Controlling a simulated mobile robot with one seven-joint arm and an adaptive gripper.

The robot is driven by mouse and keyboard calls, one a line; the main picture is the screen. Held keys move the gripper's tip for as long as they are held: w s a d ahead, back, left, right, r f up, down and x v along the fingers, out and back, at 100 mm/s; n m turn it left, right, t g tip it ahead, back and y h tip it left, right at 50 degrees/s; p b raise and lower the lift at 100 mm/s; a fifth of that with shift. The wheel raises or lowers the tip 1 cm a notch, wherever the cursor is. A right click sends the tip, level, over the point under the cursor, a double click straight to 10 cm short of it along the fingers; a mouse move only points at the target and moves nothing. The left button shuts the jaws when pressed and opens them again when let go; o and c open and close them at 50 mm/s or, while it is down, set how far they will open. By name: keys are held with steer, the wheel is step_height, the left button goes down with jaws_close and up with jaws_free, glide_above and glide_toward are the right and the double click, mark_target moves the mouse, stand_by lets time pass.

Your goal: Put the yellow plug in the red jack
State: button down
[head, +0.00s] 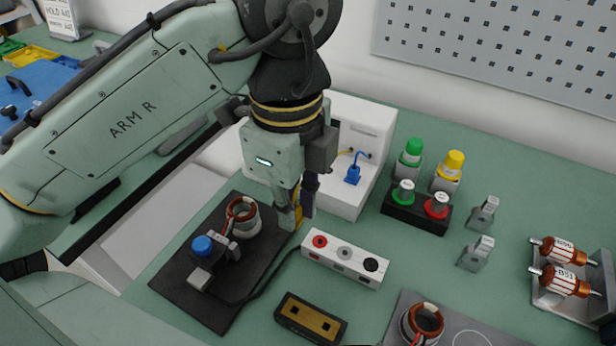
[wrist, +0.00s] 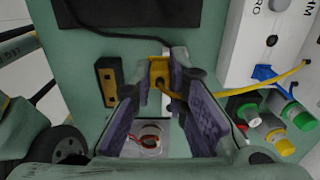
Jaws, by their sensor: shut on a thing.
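My gripper (head: 297,226) points down at the bench's middle, by the edge of the dark mat. It is shut on the yellow plug (wrist: 159,70), which sits between the fingertips in the wrist view. A sliver of yellow (head: 298,204) shows between the fingers in the head view. A yellow cable (wrist: 240,90) runs from the plug toward the white tester. The white jack block (head: 345,262) lies just right of my fingertips, with the red jack (head: 320,241) at its left end, then a grey and a black jack. The red jack looks empty.
A blue plug (head: 353,174) hangs at the white tester (head: 372,130) behind. The dark mat (head: 185,300) carries a stator and a blue-knobbed fixture. A brass-topped black block (head: 311,319) lies in front. Green and yellow capped parts (head: 453,165) stand at right.

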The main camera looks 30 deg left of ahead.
steer(key=shift+s+d, duration=0.1)
steer(key=shift+s, duration=0.5)
steer(key=shift+r, duration=0.1)
steer(key=shift+r+p, duration=0.2)
steer(key=shift+p, duration=0.4)
steer(key=shift+f, duration=0.15)
steer(key=w+d, duration=0.1)
steer(key=w+d+p, duration=0.1)
steer(key=w, duration=0.1)
steer(key=shift+w+d, duration=0.2)
steer(key=shift+d, duration=0.2)
steer(key=shift+f, duration=0.1)
